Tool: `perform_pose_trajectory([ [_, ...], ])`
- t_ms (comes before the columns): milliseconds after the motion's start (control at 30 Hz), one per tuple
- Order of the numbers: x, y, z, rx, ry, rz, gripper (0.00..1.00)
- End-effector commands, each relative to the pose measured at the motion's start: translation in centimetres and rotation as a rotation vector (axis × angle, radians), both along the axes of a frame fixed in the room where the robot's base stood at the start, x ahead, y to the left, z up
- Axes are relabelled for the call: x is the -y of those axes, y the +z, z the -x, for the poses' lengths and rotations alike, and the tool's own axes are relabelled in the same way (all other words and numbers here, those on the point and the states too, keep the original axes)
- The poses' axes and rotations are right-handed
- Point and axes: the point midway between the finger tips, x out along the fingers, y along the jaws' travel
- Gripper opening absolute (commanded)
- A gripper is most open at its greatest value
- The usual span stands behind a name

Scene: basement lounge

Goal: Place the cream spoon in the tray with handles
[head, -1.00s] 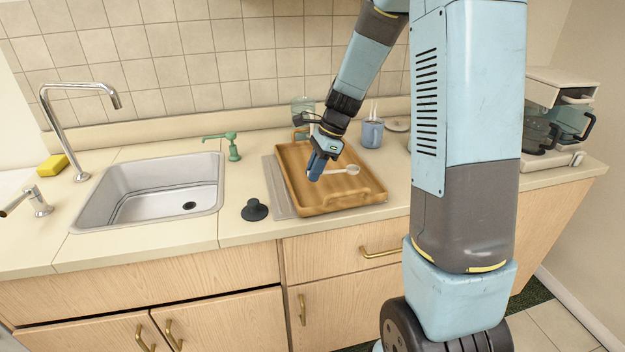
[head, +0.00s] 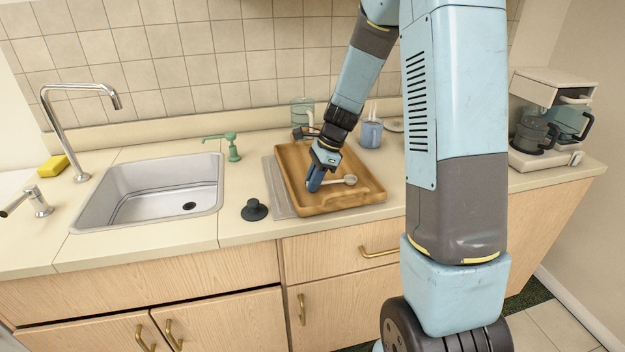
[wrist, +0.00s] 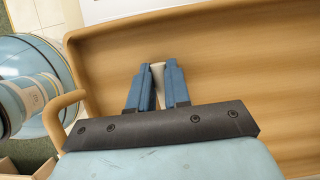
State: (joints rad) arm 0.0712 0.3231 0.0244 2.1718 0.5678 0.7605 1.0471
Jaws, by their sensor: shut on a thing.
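The wooden tray with handles (head: 290,170) sits on the counter to the right of the sink, and its floor and rim also show in the wrist view (wrist: 230,70). My gripper (head: 314,188) is low over the tray's inside, and its blue fingers (wrist: 158,88) are shut on the cream spoon (head: 349,180). The spoon's bowl points right in the head view. In the wrist view a pale part of the spoon (wrist: 158,70) shows between the fingers. Whether the spoon touches the tray floor I cannot tell.
A grey board (head: 277,189) lies partly under the tray. A black sink plug (head: 254,210) is left of it. A blue cup (head: 371,132) and a glass jar (head: 302,112) stand behind. A coffee machine (head: 548,125) is at the right.

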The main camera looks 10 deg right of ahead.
Motion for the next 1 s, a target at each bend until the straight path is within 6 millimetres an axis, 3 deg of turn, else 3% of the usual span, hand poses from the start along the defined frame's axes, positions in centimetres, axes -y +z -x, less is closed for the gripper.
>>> perform_pose_trajectory([
  [33, 0.0, -1.0, 0.5, -0.017, 0.000, 0.003, 0.00],
  [167, 0.0, -1.2, 0.6, -0.019, 0.000, 0.004, 0.00],
  [200, 0.0, -1.2, 0.6, -0.019, 0.000, 0.005, 0.21],
  [433, 0.0, -1.0, 0.6, -0.017, 0.002, 0.006, 0.42],
  [567, 0.0, 0.2, 0.6, -0.016, 0.002, 0.006, 0.43],
  [1000, 3.1, 8.2, 0.2, -0.009, 0.002, 0.002, 0.43],
])
